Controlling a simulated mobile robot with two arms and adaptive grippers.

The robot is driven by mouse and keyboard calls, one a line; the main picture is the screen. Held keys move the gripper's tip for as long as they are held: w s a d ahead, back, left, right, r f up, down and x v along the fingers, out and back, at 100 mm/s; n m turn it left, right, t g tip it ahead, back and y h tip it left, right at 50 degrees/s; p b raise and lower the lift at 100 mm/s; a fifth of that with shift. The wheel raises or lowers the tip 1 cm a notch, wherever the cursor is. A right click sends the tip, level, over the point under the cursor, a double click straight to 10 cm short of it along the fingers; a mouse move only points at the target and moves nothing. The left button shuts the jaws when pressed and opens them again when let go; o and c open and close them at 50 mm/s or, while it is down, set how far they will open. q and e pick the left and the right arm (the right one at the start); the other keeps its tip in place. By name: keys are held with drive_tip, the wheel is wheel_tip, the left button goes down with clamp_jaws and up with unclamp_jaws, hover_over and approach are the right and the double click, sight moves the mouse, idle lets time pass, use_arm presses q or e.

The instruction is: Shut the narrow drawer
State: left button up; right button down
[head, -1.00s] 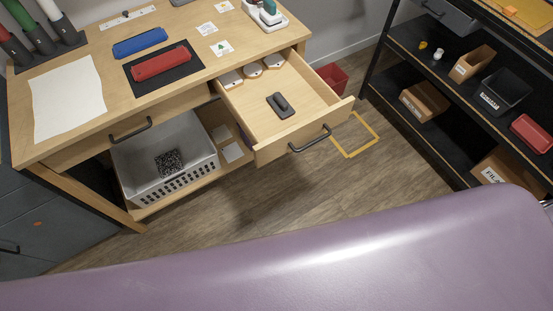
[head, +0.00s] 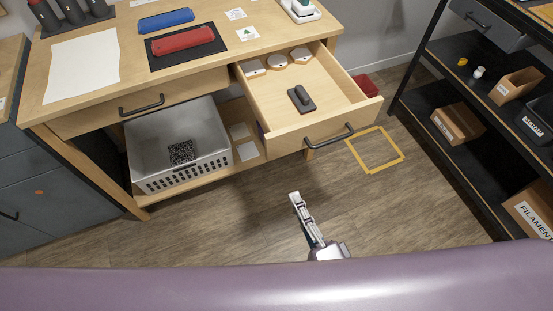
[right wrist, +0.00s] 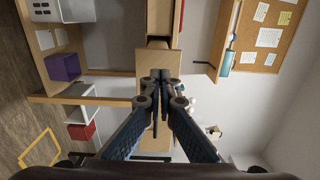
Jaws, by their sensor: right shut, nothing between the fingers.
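The narrow drawer (head: 290,108) is pulled well out from the right side of the wooden desk, with a dark bar handle (head: 330,136) on its front. It holds a dark grey block-like tool (head: 301,99) and several pale pieces along its back. My right gripper (head: 295,195) is shut and empty, in front of and below the drawer front, apart from it in the head view. Its shut fingers (right wrist: 159,76) show in the right wrist view before a wooden surface; whether they touch it I cannot tell. My left gripper is out of view.
The desk's wider drawer (head: 140,103) is shut, above a grey basket (head: 185,165) on the low shelf. A yellow floor outline (head: 375,168) and red bin (head: 366,84) are to the right. A dark shelf unit (head: 440,100) stands farther right. Floor before the desk is clear.

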sight(271, 150)
drive_tip(key=p+x, duration=0.2)
drive_tip(key=x, duration=1)
drive_tip(key=shift+w, duration=0.15)
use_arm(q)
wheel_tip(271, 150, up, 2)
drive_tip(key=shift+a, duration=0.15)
use_arm(e)
drive_tip(key=shift+w+a, duration=0.15)
drive_tip(key=shift+w, duration=0.2)
